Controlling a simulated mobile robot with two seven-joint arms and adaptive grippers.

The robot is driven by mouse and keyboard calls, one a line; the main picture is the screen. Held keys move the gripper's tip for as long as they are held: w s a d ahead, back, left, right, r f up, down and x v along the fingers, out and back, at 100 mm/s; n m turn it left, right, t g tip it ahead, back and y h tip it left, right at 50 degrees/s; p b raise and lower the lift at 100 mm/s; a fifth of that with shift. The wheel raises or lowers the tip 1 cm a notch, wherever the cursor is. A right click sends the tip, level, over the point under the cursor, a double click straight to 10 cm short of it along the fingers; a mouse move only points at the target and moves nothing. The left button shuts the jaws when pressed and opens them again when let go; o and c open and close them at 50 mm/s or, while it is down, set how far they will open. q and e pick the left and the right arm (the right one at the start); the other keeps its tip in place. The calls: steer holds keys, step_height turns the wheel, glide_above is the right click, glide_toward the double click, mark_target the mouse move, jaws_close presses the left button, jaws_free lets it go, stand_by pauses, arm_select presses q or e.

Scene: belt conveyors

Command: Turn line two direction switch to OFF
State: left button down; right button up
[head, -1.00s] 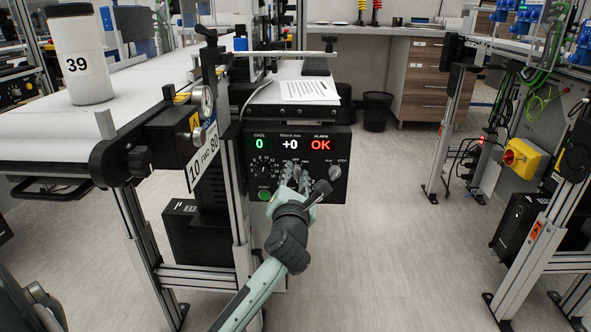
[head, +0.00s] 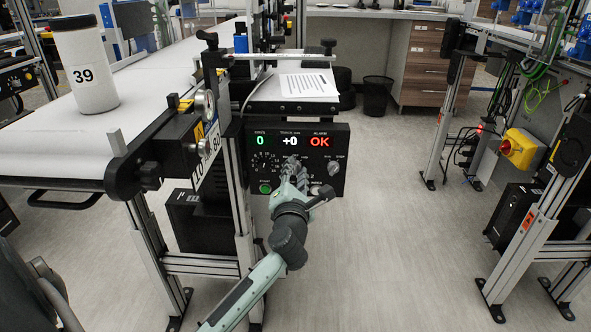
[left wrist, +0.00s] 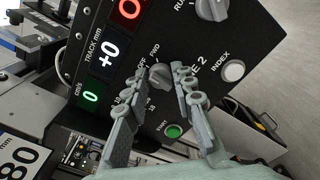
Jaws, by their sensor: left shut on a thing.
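The black control panel (head: 330,187) hangs under the end of the conveyor, with a green 0, a white +0 and a red OK on its displays. My left gripper (head: 291,165) is at the middle of its front. In the left wrist view, my left gripper (left wrist: 161,73) has its fingers on either side of the grey direction switch knob (left wrist: 159,77) and is shut on it. The labels OFF and FWD stand beside the knob; which one it points to is unclear. In the head view the fingers hide the knob. My right gripper is not in view.
A green START button (left wrist: 173,131), a white INDEX button (left wrist: 233,71) and a RUN knob (left wrist: 212,8) are close to the fingers. A white canister marked 39 (head: 84,75) stands on the belt. Open floor (head: 400,220) lies right of the panel.

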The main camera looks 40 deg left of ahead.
arm_select(q)
steer(key=c, duration=1.3)
jaws_free()
steer(key=v, duration=1.2)
